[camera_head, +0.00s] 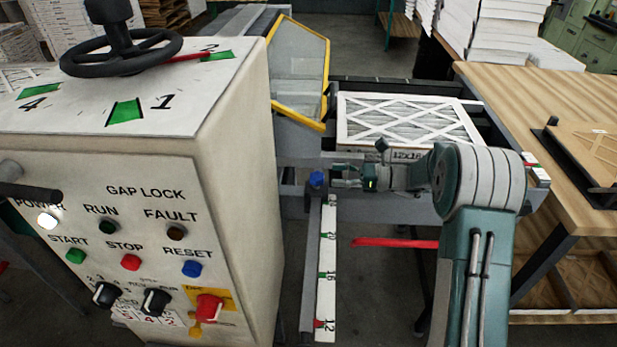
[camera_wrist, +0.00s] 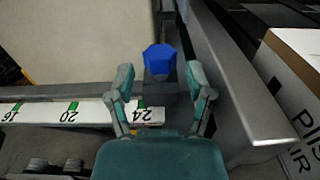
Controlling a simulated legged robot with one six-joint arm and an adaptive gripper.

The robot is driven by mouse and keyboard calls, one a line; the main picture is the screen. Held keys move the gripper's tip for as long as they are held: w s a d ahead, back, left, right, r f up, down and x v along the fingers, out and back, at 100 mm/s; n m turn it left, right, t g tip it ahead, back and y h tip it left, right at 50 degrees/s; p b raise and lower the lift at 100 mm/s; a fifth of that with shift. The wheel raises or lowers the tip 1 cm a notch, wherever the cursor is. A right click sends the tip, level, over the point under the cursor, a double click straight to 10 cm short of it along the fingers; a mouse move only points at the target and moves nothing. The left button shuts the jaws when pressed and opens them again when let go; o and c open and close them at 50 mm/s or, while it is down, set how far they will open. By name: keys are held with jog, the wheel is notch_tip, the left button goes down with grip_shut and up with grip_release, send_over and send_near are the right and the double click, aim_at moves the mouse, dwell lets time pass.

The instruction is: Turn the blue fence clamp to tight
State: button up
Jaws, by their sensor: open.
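The blue fence clamp (camera_head: 317,179) is a small faceted knob at the far end of the white fence scale (camera_head: 327,262), beside the machine's grey rail. In the wrist view the clamp (camera_wrist: 159,60) sits just beyond and between my fingertips, near the 24 mark. My gripper (camera_head: 345,178) is open and lies just right of the clamp in the head view. In the wrist view my gripper (camera_wrist: 163,82) has one finger on each side of the line to the clamp. I cannot tell whether a finger touches it.
The control cabinet (camera_head: 225,170) with its handwheel stands close on the left. A yellow-framed guard (camera_head: 300,75) rises behind the clamp. A boxed filter (camera_head: 405,120) lies on the machine bed behind my wrist. A wooden table (camera_head: 540,95) is on the right.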

aim_at(309, 186)
jog(key=a, duration=0.2)
jog(key=a+f, duration=0.1)
jog(key=a, duration=0.4)
jog(key=shift+w+a+f, duration=0.15)
jog(key=shift+a+f, duration=0.05)
jog(key=shift+f, duration=0.05)
jog(key=shift+d, duration=0.1)
jog(key=c, duration=0.9)
